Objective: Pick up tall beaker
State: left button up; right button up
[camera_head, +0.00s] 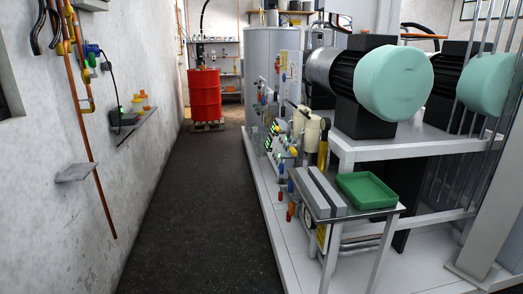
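I cannot make out a tall beaker in the head view. On the left wall shelf (133,127) stand a few small yellow and orange items (142,102), too small to identify. Neither of my grippers shows in this view.
A dark floor aisle (195,200) runs clear toward a red drum (204,94) on a pallet at the back. At right, a small table holds a green tray (366,190) beside grey bars (320,191). A bare small shelf (77,172) juts from the left wall. Large machinery (391,85) stands right.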

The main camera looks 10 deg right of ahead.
aim_at(262, 149)
jog(key=i+j+z, duration=0.3)
jog(key=i+j, duration=0.15)
jog(key=i+j+z, duration=0.25)
jog(key=i+j, duration=0.35)
jog(key=i+j+z, duration=0.4)
jog(key=i+j, duration=0.35)
jog(key=i+j+z, duration=0.2)
jog(key=i+j, duration=0.2)
jog(key=i+j+z, duration=0.2)
jog(key=i+j, duration=0.15)
jog(key=i+j+z, duration=0.15)
jog(key=i+j, duration=0.2)
jog(key=j, duration=0.3)
jog(key=i+j+z, duration=0.2)
jog(key=j, duration=0.35)
jog(key=i+j+z, duration=0.2)
jog(key=i+j, duration=0.15)
jog(key=j, duration=0.25)
jog(key=i+j+z, duration=0.2)
jog(key=j, duration=0.45)
jog(key=i+j+z, duration=0.2)
jog(key=j, duration=0.45)
jog(key=i+j+z, duration=0.2)
jog(key=j, duration=0.5)
jog(key=k, duration=0.05)
